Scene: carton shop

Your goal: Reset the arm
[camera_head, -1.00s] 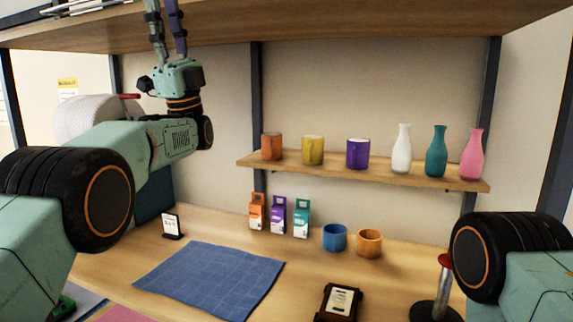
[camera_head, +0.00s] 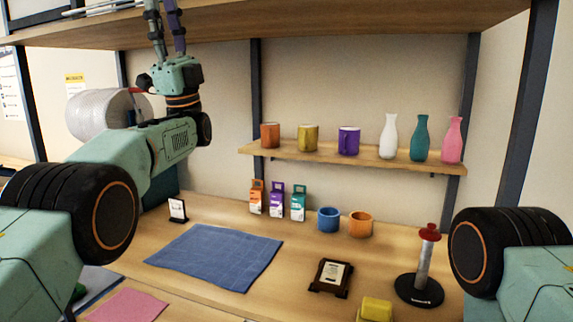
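My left arm comes in from the left and reaches up. My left gripper (camera_head: 165,28) points upward in front of the upper shelf, and its fingertips run out of the top of the frame. Whether it is open or shut cannot be told. No held thing is visible at it. My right arm shows only as a dark wheel-like joint and a green link at the right edge. My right gripper is not in view.
The upper shelf (camera_head: 330,32) is close to my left gripper. A lower shelf (camera_head: 300,158) holds mugs and bottles. The table has a blue cloth (camera_head: 215,256), a framed card (camera_head: 331,277), a stamp-like stand (camera_head: 422,270), a yellow object (camera_head: 375,309), small boxes and cups.

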